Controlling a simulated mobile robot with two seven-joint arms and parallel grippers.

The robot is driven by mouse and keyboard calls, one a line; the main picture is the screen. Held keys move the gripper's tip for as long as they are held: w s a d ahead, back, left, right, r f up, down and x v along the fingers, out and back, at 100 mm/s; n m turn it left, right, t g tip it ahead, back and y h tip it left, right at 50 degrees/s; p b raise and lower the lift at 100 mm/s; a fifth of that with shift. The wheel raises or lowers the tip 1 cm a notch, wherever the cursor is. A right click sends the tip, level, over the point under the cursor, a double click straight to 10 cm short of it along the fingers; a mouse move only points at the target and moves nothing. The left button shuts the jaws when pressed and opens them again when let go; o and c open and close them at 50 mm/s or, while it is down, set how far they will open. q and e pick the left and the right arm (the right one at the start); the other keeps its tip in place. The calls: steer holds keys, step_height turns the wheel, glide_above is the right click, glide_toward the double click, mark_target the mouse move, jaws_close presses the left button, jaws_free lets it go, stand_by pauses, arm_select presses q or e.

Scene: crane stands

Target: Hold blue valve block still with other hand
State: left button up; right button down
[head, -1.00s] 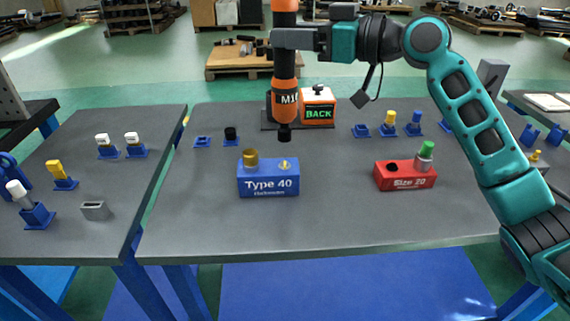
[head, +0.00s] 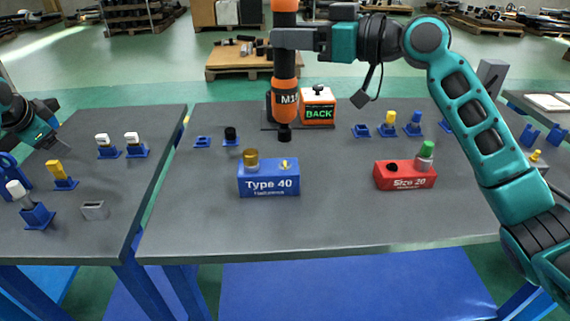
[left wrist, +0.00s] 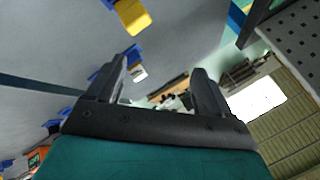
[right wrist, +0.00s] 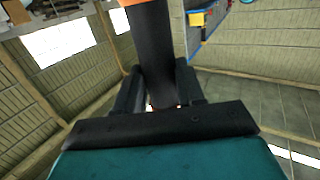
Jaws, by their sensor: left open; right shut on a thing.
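The blue valve block (head: 268,184), marked Type 40, sits upright on the middle table. A brass cylinder (head: 251,160) stands on its left top and a small brass fitting (head: 286,164) on its right. My right gripper (head: 284,40) is shut on an upright orange and black driver (head: 286,100), also in the right wrist view (right wrist: 152,50). The driver's black tip hangs above and apart from the block in the picture; depth is unclear. My left gripper (head: 48,141) is open and empty above the left table, far from the block; its fingers show in the left wrist view (left wrist: 160,72).
A red Size 20 block (head: 405,180) with a green-topped part stands to the right. An orange BACK box (head: 318,112) stands behind. Small parts on blue stands, including a yellow one (head: 60,171), line the left table. The middle table's front (head: 330,225) is clear.

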mark_target(240, 178)
arm_select(q)
steer(key=d+f+m+g+h, duration=0.1)
steer(key=d+h, duration=0.1)
steer(key=d, duration=0.4)
steer(key=d+f+m+g+h, duration=0.1)
steer(key=d+f+m+h, duration=0.1)
steer(key=d, duration=0.4)
steer(key=d+f+m+g+h, duration=0.1)
steer(key=d+h, duration=0.3)
steer(key=d, duration=0.2)
steer(key=shift+w+d+f, duration=0.1)
steer(key=shift+w+f, duration=0.15)
steer(key=shift+w, duration=0.05)
steer(key=s+d+m+g+h, duration=0.1)
steer(key=d+m+h, duration=0.1)
steer(key=d, duration=0.3)
steer(key=s+d+m+g+h, duration=0.1)
steer(key=s+d+m+g, duration=0.1)
steer(key=d, duration=0.3)
steer(key=s+d+f+m+g+h, duration=0.1)
steer(key=s+d+m+h, duration=0.1)
steer(key=d, duration=0.4)
steer(key=shift+g+h, duration=0.3)
steer(key=shift+x, duration=4.35)
steer(key=shift+c, duration=0.2)
steer(key=shift+w, duration=0.1)
steer(key=c, duration=1)
